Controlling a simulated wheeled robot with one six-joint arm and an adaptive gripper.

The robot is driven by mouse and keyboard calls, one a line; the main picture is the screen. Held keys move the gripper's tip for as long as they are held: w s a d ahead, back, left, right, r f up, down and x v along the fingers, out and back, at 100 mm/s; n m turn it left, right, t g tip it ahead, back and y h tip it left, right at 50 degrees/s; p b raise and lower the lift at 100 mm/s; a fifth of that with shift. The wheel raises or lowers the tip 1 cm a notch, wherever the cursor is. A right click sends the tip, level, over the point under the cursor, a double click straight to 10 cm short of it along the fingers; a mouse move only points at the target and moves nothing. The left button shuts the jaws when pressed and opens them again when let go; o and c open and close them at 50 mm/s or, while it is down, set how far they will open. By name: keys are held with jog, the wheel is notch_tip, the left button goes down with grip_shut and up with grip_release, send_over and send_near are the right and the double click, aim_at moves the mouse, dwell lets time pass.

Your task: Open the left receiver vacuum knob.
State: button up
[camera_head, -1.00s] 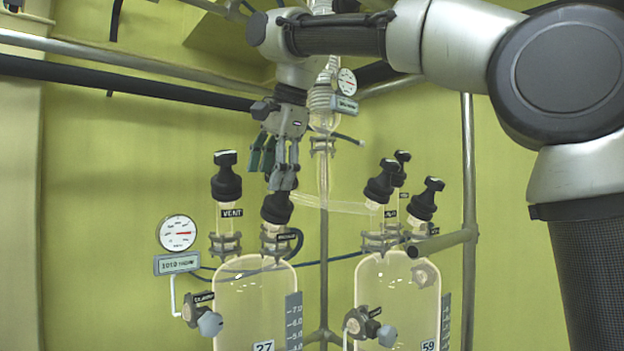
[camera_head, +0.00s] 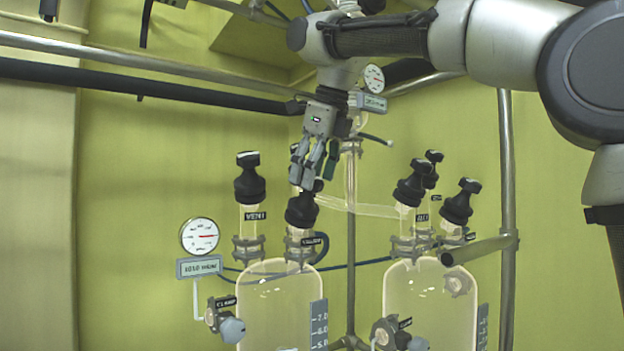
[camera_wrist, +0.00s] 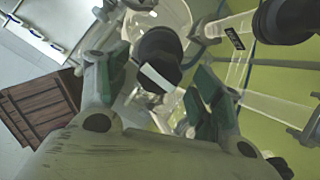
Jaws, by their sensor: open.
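The left receiver (camera_head: 275,310) is a clear glass vessel with two black-capped necks. The front right neck carries the vacuum knob (camera_head: 302,211), with a small label beside it that is hard to read. My gripper (camera_head: 309,184) points down just above this knob, its fingers apart. In the wrist view the knob (camera_wrist: 160,48) shows as a dark round cap with a pale bar, between and beyond my open fingers (camera_wrist: 158,92). I cannot tell whether the fingertips touch it. The gripper partly hides the knob's top in the head view.
The VENT knob (camera_head: 249,180) stands close on the left. The right receiver (camera_head: 430,300) has several black knobs (camera_head: 410,185). A pressure gauge (camera_head: 200,236) and its display (camera_head: 199,267) are at left. A clear tube (camera_head: 365,207) runs right behind the vacuum knob.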

jog(key=shift+x, duration=0.85)
jog(key=c, duration=1)
jog(key=shift+c, duration=0.2)
jog(key=shift+n, duration=0.4)
